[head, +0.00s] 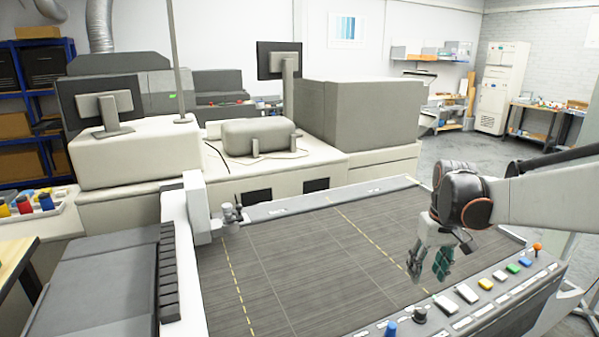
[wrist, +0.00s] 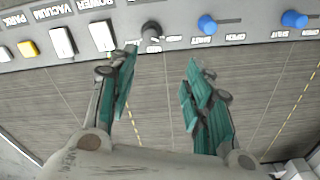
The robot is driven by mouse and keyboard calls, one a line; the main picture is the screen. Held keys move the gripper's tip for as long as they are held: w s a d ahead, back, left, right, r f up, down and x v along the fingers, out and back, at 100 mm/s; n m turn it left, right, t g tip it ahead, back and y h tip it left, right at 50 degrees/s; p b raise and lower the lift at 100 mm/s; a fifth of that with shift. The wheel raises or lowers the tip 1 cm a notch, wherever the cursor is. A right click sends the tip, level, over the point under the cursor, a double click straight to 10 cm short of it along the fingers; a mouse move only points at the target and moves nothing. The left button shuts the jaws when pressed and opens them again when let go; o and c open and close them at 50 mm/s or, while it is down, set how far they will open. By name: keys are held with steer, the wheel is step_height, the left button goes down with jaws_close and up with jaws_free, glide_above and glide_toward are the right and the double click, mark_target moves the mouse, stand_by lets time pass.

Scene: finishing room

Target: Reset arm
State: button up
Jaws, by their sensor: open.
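My gripper (head: 429,262) is at the right of the head view, above the dark table surface (head: 300,270) near its front control panel. In the wrist view its two teal-padded fingers (wrist: 158,98) stand apart with nothing between them. My arm reaches in from the right edge of the head view, with the gripper pointing down. The fingers appear clear of the surface, but the exact height is hard to tell.
The control panel (wrist: 180,32) has white buttons, a yellow button (wrist: 28,49), a black knob (wrist: 151,31) and blue knobs (wrist: 207,25). A white machine head (head: 197,208) stands at the table's left. Grey machines (head: 360,118) stand behind. The table surface is bare.

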steer(key=s+a+r+t, duration=0.4)
steer(key=s+a+r, duration=0.35)
steer(key=a, duration=0.35)
steer(key=s+a+f+t, duration=0.1)
steer(key=s+f, duration=0.1)
steer(key=s, duration=0.4)
steer(key=s+a+f+t+b, duration=0.1)
steer(key=s+a+f, duration=0.1)
steer(key=s, duration=0.5)
steer(key=shift+s+a+f, duration=0.25)
steer(key=shift+a+f, duration=0.05)
steer(key=shift+f, duration=0.15)
